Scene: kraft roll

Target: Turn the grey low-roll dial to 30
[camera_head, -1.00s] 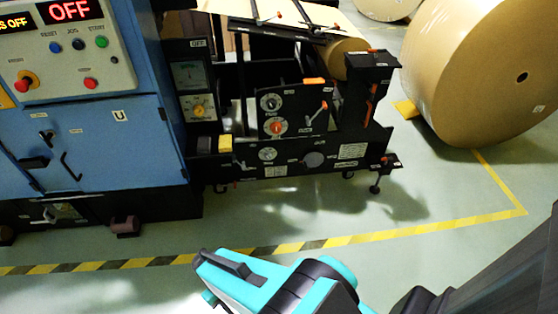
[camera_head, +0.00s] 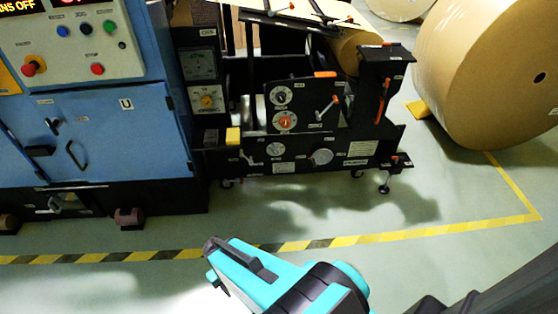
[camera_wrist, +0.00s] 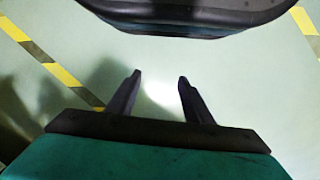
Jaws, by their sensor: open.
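The black machine front in the head view carries several round dials. A pale grey dial (camera_head: 275,149) sits at the lower left, and a plain grey knob (camera_head: 322,156) sits to its right. Above them are a pale-ringed dial (camera_head: 280,95) and a dial with an orange centre (camera_head: 284,120). The labels and scales are too small to read, so I cannot tell which is the low-roll dial or its setting. My gripper (camera_wrist: 160,78) is open and empty, over bare floor in the wrist view. In the head view my teal wrist is in front of the machine, well apart from the dials.
A blue cabinet (camera_head: 110,140) with buttons and handles stands at the left. A big kraft roll (camera_head: 480,80) stands at the right. The striped floor line (camera_head: 310,244) crosses bare floor.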

